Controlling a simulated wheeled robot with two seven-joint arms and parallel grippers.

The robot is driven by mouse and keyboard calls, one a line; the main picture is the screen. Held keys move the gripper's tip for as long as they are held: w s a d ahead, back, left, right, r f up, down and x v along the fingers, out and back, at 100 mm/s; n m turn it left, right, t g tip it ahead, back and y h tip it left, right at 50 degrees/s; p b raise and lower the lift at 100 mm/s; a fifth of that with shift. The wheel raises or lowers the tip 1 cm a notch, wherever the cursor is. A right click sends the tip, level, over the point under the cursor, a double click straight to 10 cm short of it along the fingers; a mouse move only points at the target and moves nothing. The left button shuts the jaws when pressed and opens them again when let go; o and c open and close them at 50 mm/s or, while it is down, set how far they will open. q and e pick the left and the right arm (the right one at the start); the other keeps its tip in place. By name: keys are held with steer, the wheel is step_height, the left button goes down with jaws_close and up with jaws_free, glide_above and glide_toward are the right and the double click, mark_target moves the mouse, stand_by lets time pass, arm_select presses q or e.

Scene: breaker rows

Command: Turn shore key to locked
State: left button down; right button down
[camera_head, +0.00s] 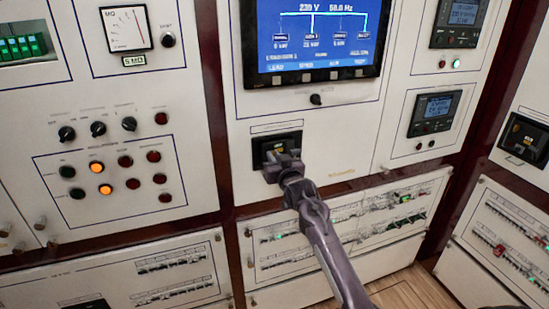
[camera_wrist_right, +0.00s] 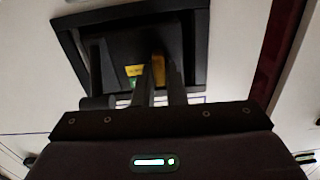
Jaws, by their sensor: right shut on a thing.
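A black square switch housing (camera_head: 266,143) is set in the white panel below the big screen. It also fills the upper middle of the right wrist view (camera_wrist_right: 120,28), with a small yellow label (camera_wrist_right: 134,70). My right gripper (camera_head: 281,158) is in front of this housing, its fingers (camera_wrist_right: 150,75) reaching into the recess. It is shut on the shore key, which is mostly hidden by the fingers; a yellowish part (camera_wrist_right: 159,68) shows beside them. I cannot tell the key's angle. My left gripper is not in view.
A blue screen (camera_head: 318,38) is above the housing. Lamps and knobs (camera_head: 100,168) fill the left panel. Breaker rows (camera_head: 390,210) lie below right, behind my right arm. A similar black switch unit (camera_head: 524,138) is at the far right.

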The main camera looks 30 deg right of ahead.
steer(key=m, duration=0.4)
steer(key=shift+d+m, duration=0.15)
steer(key=shift+m, duration=0.25)
steer(key=m, duration=0.3)
steer(key=m+p, duration=0.1)
steer(key=m, duration=0.4)
steer(key=shift+s+d+f+m, duration=0.1)
steer(key=shift+d+f+m, duration=0.15)
steer(key=shift+m, duration=0.15)
steer(key=shift+f+m+p, duration=0.15)
steer(key=shift+m+p, duration=0.15)
steer(key=shift+m, duration=1.6)
steer(key=c, duration=1.5)
jaws_free()
